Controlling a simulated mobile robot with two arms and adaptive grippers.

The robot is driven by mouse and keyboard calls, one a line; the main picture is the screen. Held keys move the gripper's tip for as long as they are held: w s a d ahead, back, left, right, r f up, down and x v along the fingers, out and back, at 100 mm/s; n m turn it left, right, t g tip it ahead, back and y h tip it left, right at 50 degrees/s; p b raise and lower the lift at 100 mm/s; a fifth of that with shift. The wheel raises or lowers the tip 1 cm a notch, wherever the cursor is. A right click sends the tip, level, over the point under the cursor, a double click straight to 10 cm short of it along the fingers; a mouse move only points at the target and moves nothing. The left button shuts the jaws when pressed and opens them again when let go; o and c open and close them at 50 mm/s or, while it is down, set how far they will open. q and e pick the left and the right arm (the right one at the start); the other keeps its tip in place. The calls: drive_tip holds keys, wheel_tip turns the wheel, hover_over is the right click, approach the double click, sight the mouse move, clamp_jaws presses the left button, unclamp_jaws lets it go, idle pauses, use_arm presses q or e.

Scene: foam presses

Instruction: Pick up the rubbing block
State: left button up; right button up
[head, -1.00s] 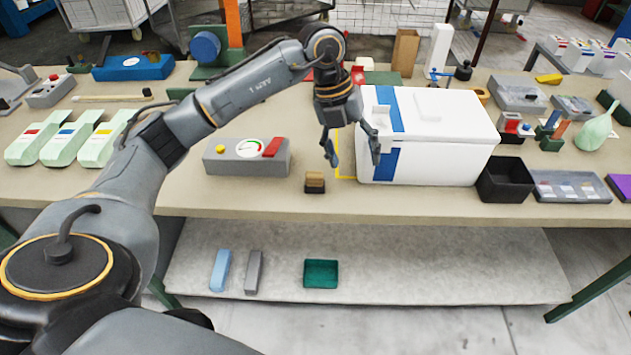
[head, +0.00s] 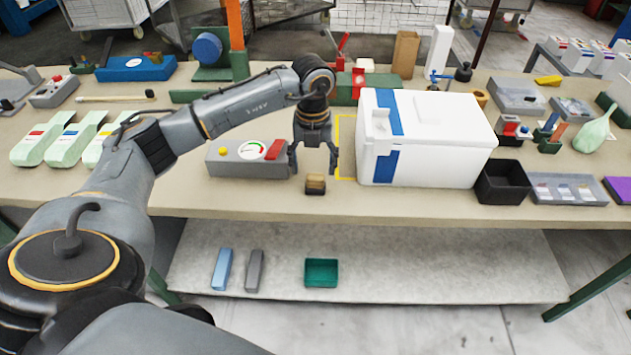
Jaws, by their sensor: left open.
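The rubbing block, which I take to be the small block with a tan top and dark base (head: 315,184), sits near the front edge of the bench. My left gripper (head: 313,168) points down just above and slightly behind it in the picture. Its two fingers are spread apart, one to each side of the block's line, with nothing between them. The block is fully visible and I see no contact. My right gripper is not in view.
A grey gauge box (head: 240,160) stands close on the left of the gripper. A white cooler-like box (head: 440,140) with blue bands stands to the right. A black open bin (head: 503,182) is beyond it. The lower shelf (head: 430,270) holds a green tray (head: 321,272).

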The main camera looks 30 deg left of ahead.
sight(316, 175)
use_arm(q)
drive_tip(key=f, duration=0.2)
drive_tip(key=f+p, duration=0.1)
drive_tip(key=f, duration=0.1)
drive_tip(key=shift+w+d+f, duration=0.15)
drive_tip(key=shift+w+d, duration=0.05)
drive_tip(key=c, duration=1.3)
drive_tip(key=shift+r, duration=0.4)
wheel_tip(316, 175, up, 2)
drive_tip(key=shift+r, duration=0.1)
drive_tip(key=s+d+r+b, duration=0.1)
drive_tip(key=s+r, duration=0.2)
drive_tip(key=s, duration=0.1)
drive_tip(key=s+d+r+b, duration=0.1)
drive_tip(key=s+r+b, duration=0.1)
drive_tip(key=s, duration=0.3)
drive_tip(key=s+d+r+b, duration=0.1)
drive_tip(key=s+r, duration=0.3)
drive_tip(key=r, duration=0.1)
drive_tip(key=shift+s+d, duration=0.15)
drive_tip(key=shift+s, duration=0.2)
